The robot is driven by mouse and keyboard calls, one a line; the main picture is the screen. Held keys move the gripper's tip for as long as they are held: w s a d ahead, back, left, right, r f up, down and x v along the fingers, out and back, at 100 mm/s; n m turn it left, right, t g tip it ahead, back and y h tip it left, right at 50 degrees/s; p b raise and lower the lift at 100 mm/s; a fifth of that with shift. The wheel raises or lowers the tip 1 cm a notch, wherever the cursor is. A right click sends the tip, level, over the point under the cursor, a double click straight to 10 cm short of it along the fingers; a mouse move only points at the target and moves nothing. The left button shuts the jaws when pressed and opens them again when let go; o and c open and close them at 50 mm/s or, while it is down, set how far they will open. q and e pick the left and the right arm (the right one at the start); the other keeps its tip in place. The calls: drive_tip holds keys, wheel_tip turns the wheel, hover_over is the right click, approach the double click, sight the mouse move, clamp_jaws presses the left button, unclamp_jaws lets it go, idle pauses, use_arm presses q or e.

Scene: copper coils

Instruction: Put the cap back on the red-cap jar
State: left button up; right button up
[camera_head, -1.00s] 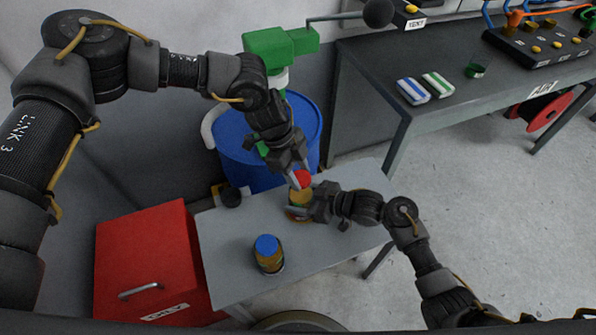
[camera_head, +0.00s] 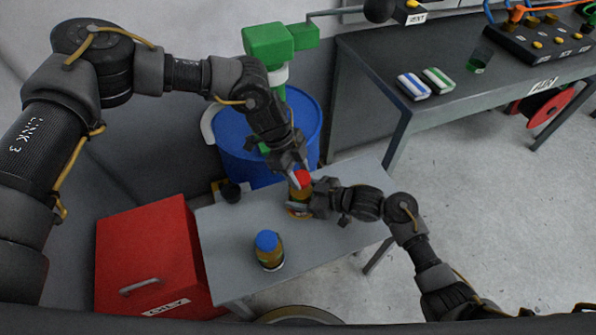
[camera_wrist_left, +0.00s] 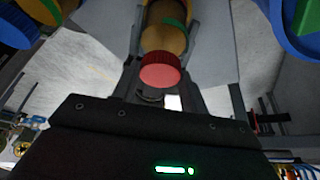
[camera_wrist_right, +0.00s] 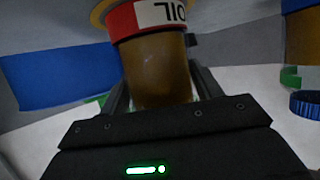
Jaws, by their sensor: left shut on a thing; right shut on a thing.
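The jar (camera_head: 303,194) stands on the grey table and has an amber body. My right gripper (camera_head: 314,203) is shut around it from the right. The right wrist view shows the jar's brown body (camera_wrist_right: 155,75) between the fingers, with a red and white label upside down. The red cap (camera_head: 301,178) is at the top of the jar, and my left gripper (camera_head: 297,172) is shut on it from above. In the left wrist view the red cap (camera_wrist_left: 160,70) lines up with the amber jar (camera_wrist_left: 165,36). I cannot tell whether the cap is seated on the rim.
A similar jar with a blue cap (camera_head: 268,250) stands on the table's (camera_head: 225,265) front part. A red cabinet (camera_head: 150,255) is at the left, a blue barrel (camera_head: 245,160) behind. A dark bench (camera_head: 440,100) stands back right.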

use_arm(q)
drive_tip(key=shift+f, duration=0.55)
use_arm(e)
clamp_jaws()
use_arm(q)
drive_tip(key=m+g+y, duration=0.1)
drive_tip(key=m, duration=0.3)
drive_tip(key=shift+w+d, duration=0.1)
drive_tip(key=shift+w, duration=0.05)
drive_tip(key=m+y, duration=0.1)
drive_tip(key=m, duration=0.2)
drive_tip(key=m+g, duration=0.1)
drive_tip(key=m, duration=0.2)
drive_tip(key=shift+d+y, duration=0.15)
drive_tip(key=shift+y, duration=0.25)
drive_tip(key=o, duration=0.9)
drive_tip(key=shift+o, duration=0.2)
drive_tip(key=shift+d+r, duration=0.1)
wheel_tip(320, 180, up, 4)
drive_tip(key=shift+r, duration=0.1)
use_arm(e)
drive_tip(key=shift+s, duration=0.1)
use_arm(q)
drive_tip(key=shift+r, duration=0.1)
